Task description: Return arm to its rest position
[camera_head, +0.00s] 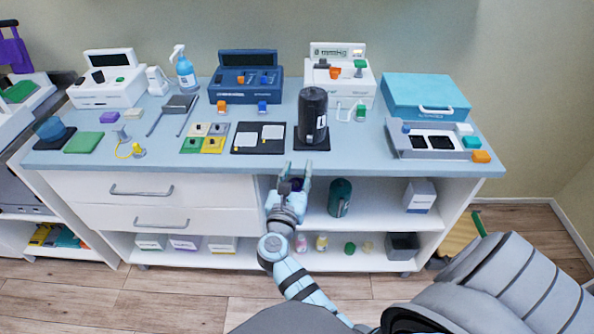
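My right arm (297,280) reaches up from the bottom of the head view, in front of the cabinet. My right gripper (296,169) is at its end, pointing toward the counter's front edge. Its two fingers stand apart and I see nothing held between them. It is just in front of the edge, below a black cylinder (312,112) that stands upright on a dark mat, and apart from it. My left gripper is not in view.
The white cabinet's counter (345,162) holds several devices, a blue spray bottle (185,72) and a turquoise case (424,95). A dark green canister (340,197) stands on the open shelf right of my gripper. Bare wooden floor (165,300) lies in front at the left.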

